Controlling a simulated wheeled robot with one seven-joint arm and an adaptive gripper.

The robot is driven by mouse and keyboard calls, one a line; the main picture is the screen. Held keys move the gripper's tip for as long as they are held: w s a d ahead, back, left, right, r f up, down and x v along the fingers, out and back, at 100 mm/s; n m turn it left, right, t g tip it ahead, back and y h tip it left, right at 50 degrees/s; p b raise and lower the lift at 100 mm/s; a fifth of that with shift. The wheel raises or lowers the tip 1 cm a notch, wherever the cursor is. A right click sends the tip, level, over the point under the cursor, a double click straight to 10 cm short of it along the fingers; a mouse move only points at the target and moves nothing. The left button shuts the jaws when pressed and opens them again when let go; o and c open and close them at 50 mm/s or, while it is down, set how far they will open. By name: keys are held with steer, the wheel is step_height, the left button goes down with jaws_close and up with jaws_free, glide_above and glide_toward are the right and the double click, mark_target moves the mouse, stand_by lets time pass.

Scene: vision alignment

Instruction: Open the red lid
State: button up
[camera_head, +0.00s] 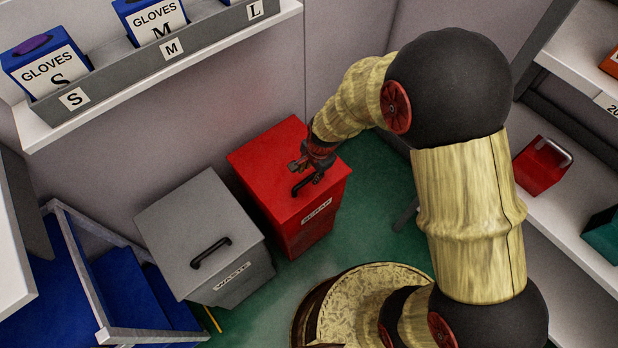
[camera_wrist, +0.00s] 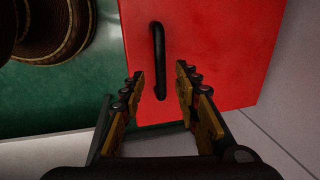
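The red lid (camera_head: 277,158) sits flat and closed on the red scrap bin (camera_head: 312,232) in the head view. Its black handle (camera_head: 304,187) is near the lid's front edge. In the wrist view the red lid (camera_wrist: 215,50) fills the upper right, and the black handle (camera_wrist: 157,60) runs up and down on it. My gripper (camera_head: 309,170) is over the lid at the handle, partly hiding it in the head view. In the wrist view my gripper (camera_wrist: 160,88) is open, with one finger on each side of the handle's lower end. Contact with the handle cannot be told.
A grey waste bin (camera_head: 195,225) with its own black handle stands left of the red bin. A shelf with glove boxes (camera_head: 150,75) hangs above at the back left. White shelves (camera_head: 580,230) stand at the right. Blue steps (camera_head: 125,290) are at the lower left.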

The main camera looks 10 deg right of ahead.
mark_target(308, 178)
steer(key=f, duration=0.1)
steer(key=f+b, duration=0.1)
steer(key=f, duration=0.2)
steer(key=shift+w+a+f+b, duration=0.2)
steer(key=shift+w+a+b, duration=0.05)
steer(key=shift+w+b, duration=0.1)
steer(key=shift+c, duration=0.8)
jaws_close()
